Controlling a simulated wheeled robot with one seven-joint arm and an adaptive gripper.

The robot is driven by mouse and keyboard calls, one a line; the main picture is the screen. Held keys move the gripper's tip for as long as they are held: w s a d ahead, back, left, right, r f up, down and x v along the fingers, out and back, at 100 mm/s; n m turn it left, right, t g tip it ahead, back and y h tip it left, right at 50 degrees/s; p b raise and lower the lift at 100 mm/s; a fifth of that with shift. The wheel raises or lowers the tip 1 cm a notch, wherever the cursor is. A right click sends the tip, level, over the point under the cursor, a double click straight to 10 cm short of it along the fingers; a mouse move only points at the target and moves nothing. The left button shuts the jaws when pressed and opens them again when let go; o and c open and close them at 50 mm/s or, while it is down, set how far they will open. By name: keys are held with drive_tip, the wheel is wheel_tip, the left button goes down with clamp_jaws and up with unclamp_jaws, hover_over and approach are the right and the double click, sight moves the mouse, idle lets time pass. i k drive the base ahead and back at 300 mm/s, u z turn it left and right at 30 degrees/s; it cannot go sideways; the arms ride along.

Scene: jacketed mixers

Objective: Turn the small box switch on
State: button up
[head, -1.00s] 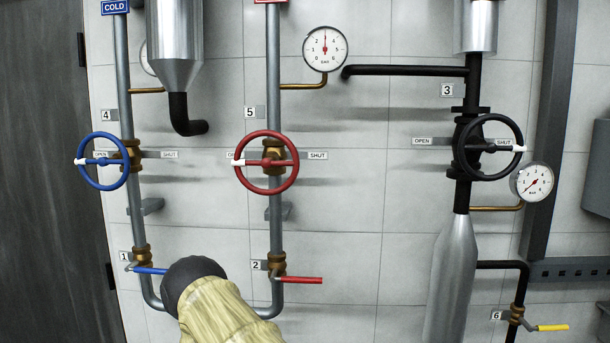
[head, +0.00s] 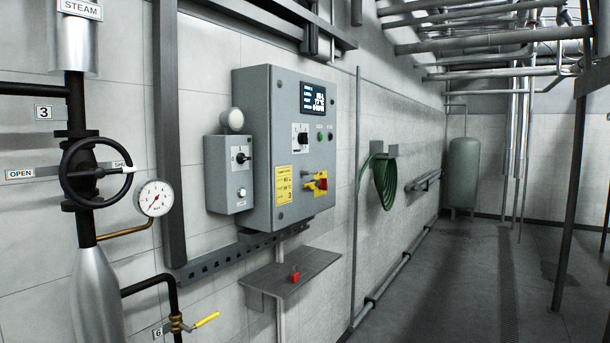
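The small grey box (head: 222,186) is on the wall in the head view, just left of a larger grey control cabinet (head: 258,130). Its black rotary switch (head: 242,157) sits on a pale plate on its front, with a small round button or lamp lower down. The plate's lettering is too small to read, so I cannot tell the switch's position. A round white lamp or dome (head: 232,120) stands above the box. My gripper is not in view.
The cabinet carries a lit display, another black knob and a red-and-yellow switch (head: 318,184). A shelf (head: 292,274) with a small red item juts out below. Steam pipes with a black handwheel (head: 92,172) and gauge are at left. Floor at right is open, with a post.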

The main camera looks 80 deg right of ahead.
sight(241, 158)
drive_tip(key=z, duration=2)
drive_tip(key=k, duration=1.1)
drive_tip(key=z, duration=0.75)
drive_tip(key=i, duration=1.25)
drive_tip(key=u, duration=0.2)
